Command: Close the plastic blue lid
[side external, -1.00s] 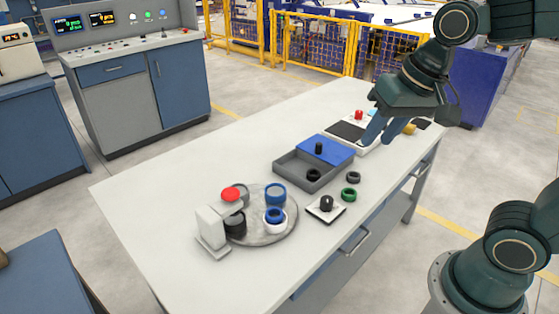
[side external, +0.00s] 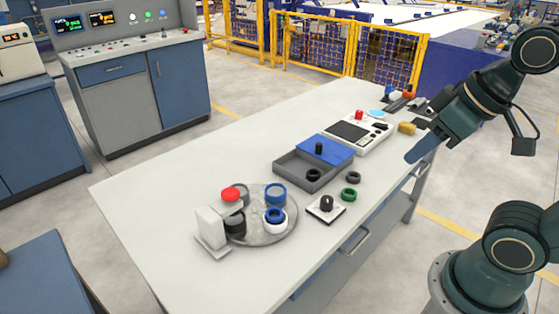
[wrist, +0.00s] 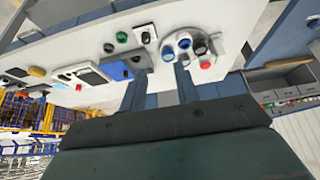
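The blue lid (side external: 338,151) with a black knob (side external: 319,148) covers the far-right part of a grey box (side external: 288,180). The near-left part of the box is open, with a black ring (side external: 313,175) inside. The lid also shows in the wrist view (wrist: 115,71), beyond my fingers. My gripper (side external: 411,158) is at the right edge of the table, to the right of the box and apart from it. In the wrist view, my gripper (wrist: 160,88) has its two fingers spread with nothing between them.
A round grey tray (side external: 288,232) holds several rings left of the box. A white stand with a black knob (side external: 326,204), a green ring (side external: 348,194) and a black ring (side external: 354,177) lie in front. A white device (side external: 368,143) stands behind. The table's left side is clear.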

